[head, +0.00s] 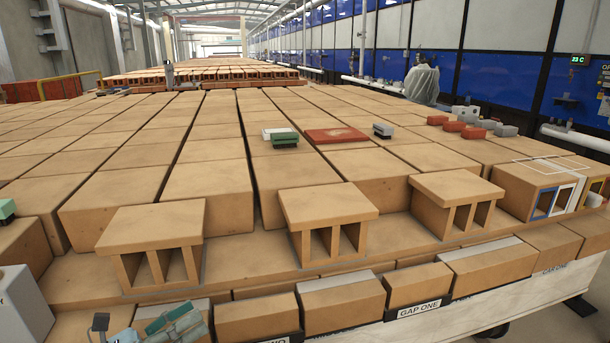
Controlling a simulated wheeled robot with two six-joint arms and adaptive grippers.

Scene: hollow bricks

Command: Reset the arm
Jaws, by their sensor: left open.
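A small grey part of my left gripper (101,323) shows at the bottom left edge of the head view, cut off by the frame. It looks open, with no brick in it. My right gripper is not in view. Three hollow bricks stand on the front ledge with their slots facing me: a left one (152,234), a middle one (327,212) and a right one (456,192). The left gripper is in front of and below the left hollow brick, apart from it.
Long rows of tan bricks (205,185) fill the area behind. A front row of bricks sits beside a "GAP ONE" label (418,308). Teal items (176,325) lie at the bottom left. A green-topped brush (284,138) and a reddish slab (336,135) lie on the bricks.

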